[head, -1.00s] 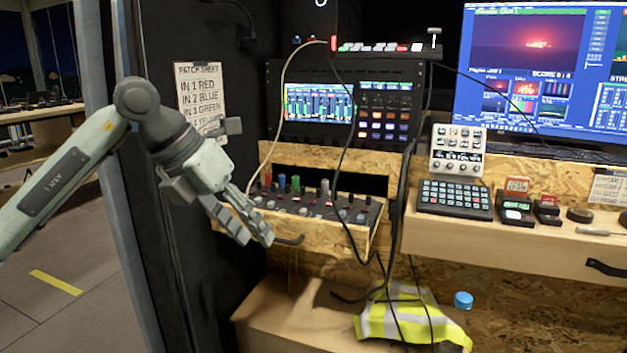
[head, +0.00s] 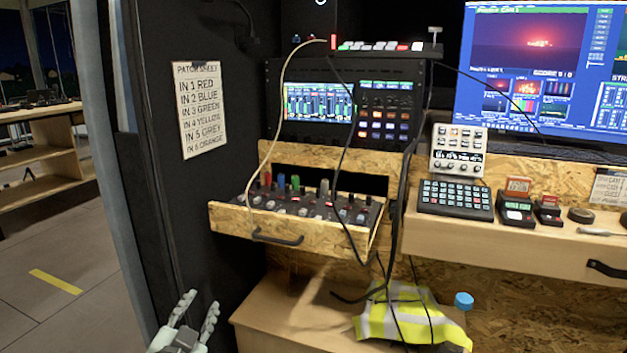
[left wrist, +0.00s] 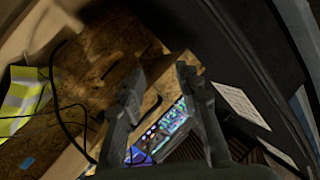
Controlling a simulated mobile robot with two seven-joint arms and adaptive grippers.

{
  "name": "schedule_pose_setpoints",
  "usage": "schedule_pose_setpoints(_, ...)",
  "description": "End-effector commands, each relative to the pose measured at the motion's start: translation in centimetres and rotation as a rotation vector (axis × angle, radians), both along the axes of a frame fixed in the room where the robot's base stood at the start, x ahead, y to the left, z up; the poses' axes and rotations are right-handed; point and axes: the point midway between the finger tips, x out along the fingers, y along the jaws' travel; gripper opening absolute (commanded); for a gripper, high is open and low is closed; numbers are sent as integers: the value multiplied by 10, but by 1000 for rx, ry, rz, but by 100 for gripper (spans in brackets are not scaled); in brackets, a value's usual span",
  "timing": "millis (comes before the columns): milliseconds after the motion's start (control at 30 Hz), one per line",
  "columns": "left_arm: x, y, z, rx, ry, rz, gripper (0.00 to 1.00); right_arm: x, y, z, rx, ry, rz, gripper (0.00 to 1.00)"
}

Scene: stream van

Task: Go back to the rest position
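My left gripper (head: 197,309) is low at the bottom of the head view, left of the wooden bench and below the open drawer (head: 237,221). Its two fingers are spread apart with nothing between them. In the left wrist view the fingers of my left gripper (left wrist: 157,80) also stand apart, with the drawer and a lit screen (left wrist: 160,135) seen beyond and between them. My right gripper does not show in either view.
The drawer with its knob panel sticks out from the shelf, a black handle (head: 277,238) on its front. A dark wall with a patch sheet (head: 200,110) stands at the left. Black cables hang over a yellow vest (head: 400,318) on the bench (head: 275,310). A blue cap (head: 463,300) is near.

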Motion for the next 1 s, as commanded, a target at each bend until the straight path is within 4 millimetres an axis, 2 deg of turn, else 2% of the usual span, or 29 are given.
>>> schedule_pose_setpoints(33, -17, 11, -35, -32, 102, 46, 34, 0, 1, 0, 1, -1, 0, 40)
schedule_pose_setpoints(100, -43, 25, -80, -72, 243, 109, 34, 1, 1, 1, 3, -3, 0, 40)
schedule_pose_setpoints(167, -70, 34, -116, -105, 365, 157, 34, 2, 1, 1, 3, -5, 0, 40)
schedule_pose_setpoints(200, -90, 39, -140, -124, 447, 186, 34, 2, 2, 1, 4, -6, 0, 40)
schedule_pose_setpoints(267, -122, 44, -172, -152, 568, 228, 34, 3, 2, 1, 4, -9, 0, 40)
schedule_pose_setpoints(300, -144, 47, -192, -170, 648, 251, 34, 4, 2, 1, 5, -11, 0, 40)
schedule_pose_setpoints(400, -199, 49, -230, -208, 828, 300, 34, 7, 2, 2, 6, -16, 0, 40)
schedule_pose_setpoints(500, -244, 49, -255, -235, 969, 332, 34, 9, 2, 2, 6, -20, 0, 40)
schedule_pose_setpoints(633, -280, 46, -270, -259, 1078, 353, 34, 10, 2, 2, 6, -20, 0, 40)
schedule_pose_setpoints(767, -293, 45, -275, -265, 1114, 359, 34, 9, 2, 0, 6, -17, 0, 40)
schedule_pose_setpoints(1000, -292, 45, -275, -264, 1114, 359, 34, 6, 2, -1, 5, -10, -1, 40)
